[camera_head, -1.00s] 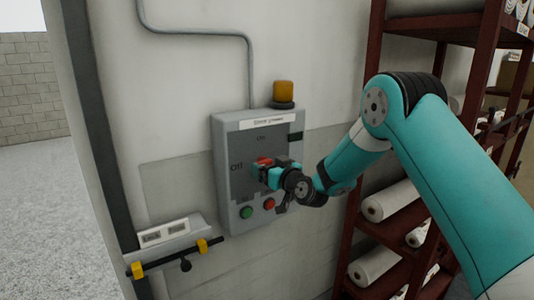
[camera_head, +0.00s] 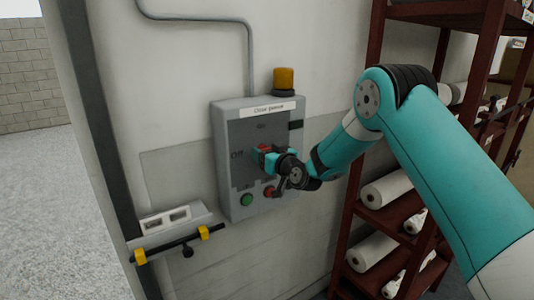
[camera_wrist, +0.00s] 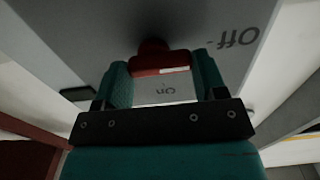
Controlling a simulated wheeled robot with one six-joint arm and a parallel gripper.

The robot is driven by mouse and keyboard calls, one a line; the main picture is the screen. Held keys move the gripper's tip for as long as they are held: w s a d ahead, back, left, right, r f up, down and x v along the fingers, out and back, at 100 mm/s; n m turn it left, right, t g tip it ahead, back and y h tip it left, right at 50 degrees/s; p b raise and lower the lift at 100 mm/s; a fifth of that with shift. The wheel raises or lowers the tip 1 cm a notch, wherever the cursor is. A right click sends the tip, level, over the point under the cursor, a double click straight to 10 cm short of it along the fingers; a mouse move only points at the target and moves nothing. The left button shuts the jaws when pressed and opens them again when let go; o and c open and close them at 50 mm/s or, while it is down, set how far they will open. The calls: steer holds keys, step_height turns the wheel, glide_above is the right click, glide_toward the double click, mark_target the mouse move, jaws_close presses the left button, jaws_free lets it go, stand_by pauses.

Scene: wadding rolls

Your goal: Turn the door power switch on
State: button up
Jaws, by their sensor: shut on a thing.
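The door power switch (camera_head: 264,148) is a red handle on the front of a grey control box (camera_head: 226,190) on the wall. "On" is printed above it and "Off" to its left. My gripper (camera_head: 262,157) is at the switch and hides part of it. In the wrist view the red switch (camera_wrist: 152,58) lies between the two teal fingers of my gripper (camera_wrist: 162,75), which are shut on it. The "On" print shows between the fingers, and "Off" shows at the upper right. Which mark the handle points to is hard to tell.
A green button (camera_head: 246,199) and a red button (camera_head: 269,192) sit low on the box, near my gripper. An amber lamp (camera_head: 284,79) stands on top. A barred handle (camera_head: 180,243) is at lower left. A dark red rack (camera_head: 350,215) with white rolls stands right.

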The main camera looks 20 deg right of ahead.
steer(key=shift+w+d+r+m+b, duration=0.15)
steer(key=shift+m+b, duration=1.15)
steer(key=shift+m, duration=1.65)
steer(key=shift+s+d+f+m+b, duration=0.15)
steer(key=shift+m+b, duration=1.1)
steer(key=shift+m, duration=1.65)
steer(key=shift+w+d+r+m+b, duration=0.2)
steer(key=shift+m+b, duration=1.1)
steer(key=shift+m, duration=1.65)
steer(key=shift+f, duration=0.1)
steer(key=o, duration=0.9)
steer(key=shift+o, duration=0.2)
steer(key=shift+s, duration=0.1)
steer(key=b+v, duration=0.7)
steer(key=v, duration=1)
steer(key=shift+s+b, duration=0.15)
steer(key=shift+b, duration=0.15)
